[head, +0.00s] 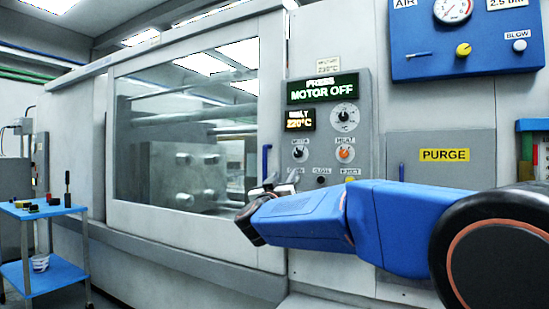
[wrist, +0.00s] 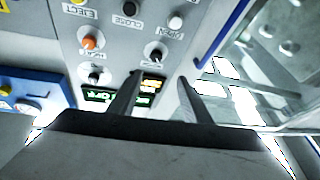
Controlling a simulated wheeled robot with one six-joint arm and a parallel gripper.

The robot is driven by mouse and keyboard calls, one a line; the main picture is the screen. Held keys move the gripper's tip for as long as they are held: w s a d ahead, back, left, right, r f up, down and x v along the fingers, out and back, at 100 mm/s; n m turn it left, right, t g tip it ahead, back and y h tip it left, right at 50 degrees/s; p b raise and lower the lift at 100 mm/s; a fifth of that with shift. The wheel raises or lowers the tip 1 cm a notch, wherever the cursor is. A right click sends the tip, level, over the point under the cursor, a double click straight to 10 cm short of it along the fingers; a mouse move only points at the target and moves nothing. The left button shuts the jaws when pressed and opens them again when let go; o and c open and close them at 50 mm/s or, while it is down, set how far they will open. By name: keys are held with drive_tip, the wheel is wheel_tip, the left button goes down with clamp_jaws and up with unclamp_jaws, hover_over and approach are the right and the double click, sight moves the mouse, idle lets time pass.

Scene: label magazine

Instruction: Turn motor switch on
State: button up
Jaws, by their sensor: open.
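The motor switch (head: 299,153) is a dark knob on a pale round plate, on the grey control panel (head: 362,105). The green display (head: 322,88) above it reads MOTOR OFF. My gripper (head: 284,180) is open and empty, just below and left of the switch in the head view. In the wrist view the panel appears upside down. There the motor switch (wrist: 156,53) lies just beyond the fingertips, between the lines of the two fingers of my gripper (wrist: 160,77). I see no contact. The switch's exact angle is too small to read.
The orange heat knob (head: 345,154) is right of the switch, with a row of buttons (head: 321,181) below. A blue handle (head: 266,161) and the machine window (head: 187,125) are to the left. A blue cart (head: 40,210) stands far left.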

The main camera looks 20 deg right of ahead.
drive_tip(key=m+g+h, duration=0.1)
drive_tip(key=h, duration=0.1)
approach(297, 154)
drive_tip(key=x, duration=0.8)
drive_tip(key=shift+w+d+r, duration=0.1)
drive_tip(key=shift+d, duration=0.15)
drive_tip(key=c, duration=1)
